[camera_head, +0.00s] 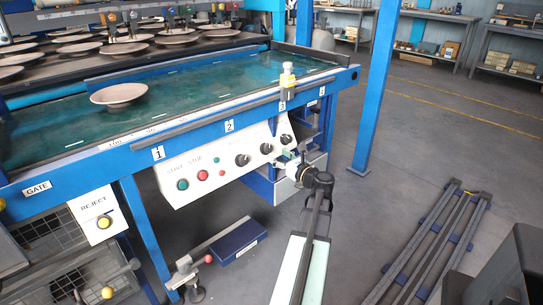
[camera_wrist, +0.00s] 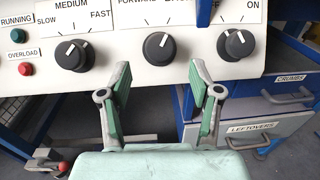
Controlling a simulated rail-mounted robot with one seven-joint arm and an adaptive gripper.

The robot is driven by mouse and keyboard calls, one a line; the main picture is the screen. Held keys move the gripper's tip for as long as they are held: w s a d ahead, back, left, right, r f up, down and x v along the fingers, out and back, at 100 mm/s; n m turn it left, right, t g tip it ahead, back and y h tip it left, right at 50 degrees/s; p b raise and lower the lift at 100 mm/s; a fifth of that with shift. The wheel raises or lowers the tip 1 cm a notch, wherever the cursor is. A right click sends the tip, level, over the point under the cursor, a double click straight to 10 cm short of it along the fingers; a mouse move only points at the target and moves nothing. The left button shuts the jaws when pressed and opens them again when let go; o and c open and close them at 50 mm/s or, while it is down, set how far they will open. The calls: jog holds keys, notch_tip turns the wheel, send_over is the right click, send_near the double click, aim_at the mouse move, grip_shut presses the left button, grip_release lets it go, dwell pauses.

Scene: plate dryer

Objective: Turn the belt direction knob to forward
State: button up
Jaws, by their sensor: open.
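The belt direction knob (camera_wrist: 159,46) is the middle black knob on the white control panel (camera_wrist: 215,12). In the wrist view its white mark points up and slightly right. The word FORWARD is above it to the left; the label to its right is cut off at the top edge. The knob also shows in the head view (camera_head: 266,149). My gripper (camera_wrist: 161,82) is open and empty, with green fingers spread below the knob in the picture, one to each side. No contact shows. In the head view my gripper (camera_head: 297,170) is just right of the panel.
The speed knob (camera_wrist: 73,55) and the off/on knob (camera_wrist: 236,44) flank the direction knob closely. Drawers marked CRUMBS (camera_wrist: 291,95) and LEFTOVERS (camera_wrist: 255,130) are at lower right. A plate (camera_head: 119,95) lies on the green belt (camera_head: 200,85).

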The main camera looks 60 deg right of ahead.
aim_at(270, 150)
jog(key=shift+b+x, duration=0.5)
jog(key=shift+x, duration=1.8)
jog(key=c, duration=1.2)
